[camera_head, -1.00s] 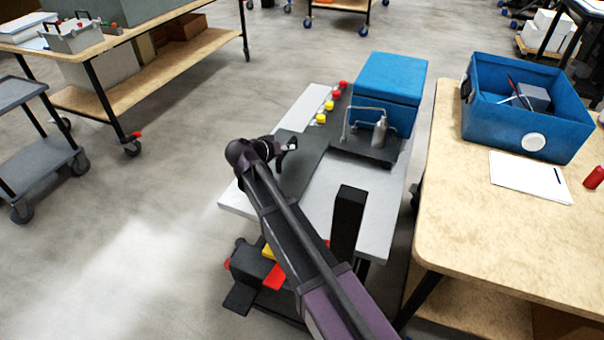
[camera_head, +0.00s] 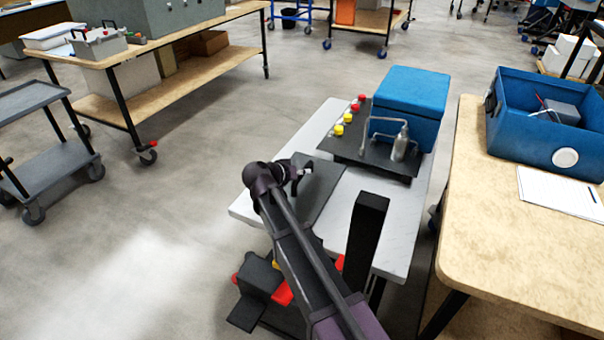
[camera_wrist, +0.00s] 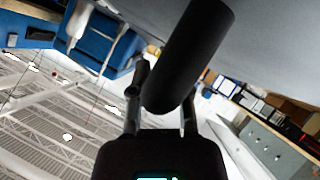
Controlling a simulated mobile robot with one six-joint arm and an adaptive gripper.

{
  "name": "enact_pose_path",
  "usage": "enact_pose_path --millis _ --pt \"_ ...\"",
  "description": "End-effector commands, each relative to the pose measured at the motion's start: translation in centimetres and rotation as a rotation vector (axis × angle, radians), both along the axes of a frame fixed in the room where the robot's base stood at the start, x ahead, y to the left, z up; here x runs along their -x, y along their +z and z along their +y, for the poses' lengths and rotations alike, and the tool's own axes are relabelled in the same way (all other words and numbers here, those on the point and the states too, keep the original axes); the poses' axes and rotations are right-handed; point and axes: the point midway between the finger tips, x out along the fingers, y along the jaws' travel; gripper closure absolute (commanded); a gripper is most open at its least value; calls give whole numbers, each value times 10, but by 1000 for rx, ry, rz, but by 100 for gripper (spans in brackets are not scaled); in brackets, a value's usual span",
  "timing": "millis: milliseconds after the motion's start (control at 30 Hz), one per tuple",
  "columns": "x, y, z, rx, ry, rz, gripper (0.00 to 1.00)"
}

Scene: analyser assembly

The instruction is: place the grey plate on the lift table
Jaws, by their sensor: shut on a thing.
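The grey plate (camera_head: 322,184) is a dark flat sheet over the near left part of the lift table (camera_head: 390,235), which has a pale grey top. My gripper (camera_head: 300,172) is at the plate's left part, with the arm hiding some of it. In the wrist view my gripper (camera_wrist: 162,105) is shut on a dark rounded piece (camera_wrist: 195,50), which looks like part of the plate. A broad grey surface (camera_wrist: 275,35) spans the top of that view. I cannot tell whether the plate touches the table top or hangs just above it.
On the lift table's far part, a blue box (camera_head: 412,100), a small bottle (camera_head: 401,146) and red and yellow knobs (camera_head: 348,118) sit by a dark base. A wooden table (camera_head: 480,215) with a blue bin (camera_head: 545,140) stands close right. Open floor lies left.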

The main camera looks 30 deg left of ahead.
Motion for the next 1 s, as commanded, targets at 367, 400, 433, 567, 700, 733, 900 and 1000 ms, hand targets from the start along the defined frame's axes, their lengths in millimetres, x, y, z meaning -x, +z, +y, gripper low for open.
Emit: enact_pose_path --millis 367,400,433,567,700,733,900,1000 --pt "0 0 0 2 1 -3 100" --pt "0 0 0 2 1 -3 100" --pt "0 -1 0 2 1 -3 100" --pt "0 -7 0 2 1 -3 100" --pt "0 -16 0 2 1 -3 100" --pt "0 -19 0 2 1 -3 100" --pt "0 -30 0 2 1 -3 100" --pt "0 -35 0 2 1 -3 100"
